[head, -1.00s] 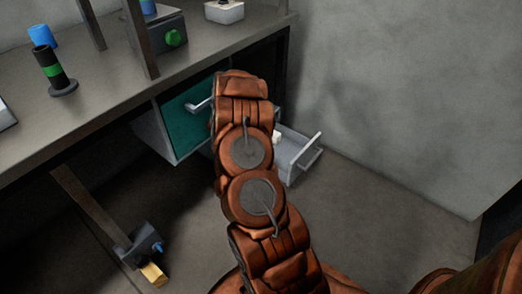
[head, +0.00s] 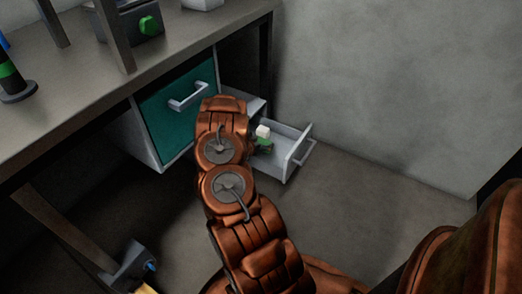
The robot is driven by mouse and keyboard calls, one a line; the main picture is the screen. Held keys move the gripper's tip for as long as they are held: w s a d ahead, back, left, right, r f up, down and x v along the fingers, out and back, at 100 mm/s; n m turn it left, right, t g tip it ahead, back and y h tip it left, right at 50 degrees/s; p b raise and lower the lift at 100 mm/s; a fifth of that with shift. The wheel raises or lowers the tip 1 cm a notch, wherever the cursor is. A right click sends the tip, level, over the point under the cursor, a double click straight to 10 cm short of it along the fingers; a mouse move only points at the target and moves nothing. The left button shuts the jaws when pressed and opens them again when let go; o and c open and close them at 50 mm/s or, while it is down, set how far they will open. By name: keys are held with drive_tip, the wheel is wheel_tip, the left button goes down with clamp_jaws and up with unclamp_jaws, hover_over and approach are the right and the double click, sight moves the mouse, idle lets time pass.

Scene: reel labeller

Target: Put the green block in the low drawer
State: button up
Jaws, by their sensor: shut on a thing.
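The low drawer (head: 290,158) is a pale grey box pulled open under the bench, with a bar handle at its front. My gripper (head: 259,149) is mostly hidden behind my orange arm; only a small dark part shows beside the green. It appears shut on the green block. I cannot tell whether the block touches the drawer floor.
A small white block (head: 263,131) shows at the drawer, close to the green one. A teal-fronted drawer (head: 180,108) with a handle is left of my arm. The bench (head: 75,93) stands above. A grey wall (head: 400,90) lies right; the floor between is clear.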

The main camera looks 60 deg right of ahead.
drive_tip(key=shift+f+b, duration=0.5)
drive_tip(key=shift+f, duration=1.5)
drive_tip(key=shift+f, duration=0.6)
drive_tip(key=o, duration=0.9)
drive_tip(key=shift+c, duration=0.2)
drive_tip(key=shift+r, duration=0.15)
drive_tip(key=shift+r, duration=0.6)
drive_tip(key=p+v, duration=0.2)
drive_tip(key=v, duration=0.9)
drive_tip(key=shift+a+p, duration=0.3)
drive_tip(key=shift+a, duration=0.15)
drive_tip(key=shift+s, duration=0.1)
